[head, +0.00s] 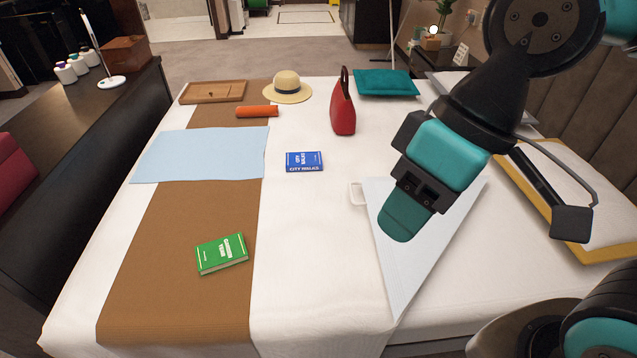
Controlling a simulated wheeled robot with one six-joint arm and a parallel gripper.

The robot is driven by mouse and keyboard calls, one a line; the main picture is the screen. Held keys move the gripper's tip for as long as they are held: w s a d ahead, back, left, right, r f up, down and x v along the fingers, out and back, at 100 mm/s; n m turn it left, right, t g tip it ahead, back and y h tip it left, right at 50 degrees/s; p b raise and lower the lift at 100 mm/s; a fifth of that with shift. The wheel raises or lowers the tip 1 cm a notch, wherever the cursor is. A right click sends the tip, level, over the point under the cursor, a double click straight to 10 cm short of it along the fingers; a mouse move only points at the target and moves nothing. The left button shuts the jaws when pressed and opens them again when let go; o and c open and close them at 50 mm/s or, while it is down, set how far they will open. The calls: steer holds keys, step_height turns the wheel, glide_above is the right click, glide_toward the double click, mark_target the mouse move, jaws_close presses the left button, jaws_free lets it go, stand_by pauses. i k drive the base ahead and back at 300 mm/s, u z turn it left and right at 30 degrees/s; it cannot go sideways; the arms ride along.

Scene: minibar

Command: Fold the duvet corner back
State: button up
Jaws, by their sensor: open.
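The white duvet (310,240) covers the bed. A pale grey-blue triangular flap (415,265) lies on its right side, looking like the duvet corner turned over. Its straight left edge runs toward the near edge of the bed. A small white loop tab (355,194) sticks out at the flap's far left corner. My gripper (405,215) is open, points down and hangs over the flap, hiding its middle. I see nothing between the fingers. I cannot tell whether the fingertips touch the cloth.
A brown runner (165,265) crosses the bed, with a green book (222,254) and light blue cloth (200,155) on it. A blue book (304,161), red bag (342,110), straw hat (287,88) and teal cushion (387,83) lie beyond.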

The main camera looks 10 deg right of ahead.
mark_target(405, 265)
steer(key=i, duration=1.05)
steer(key=z, duration=0.3)
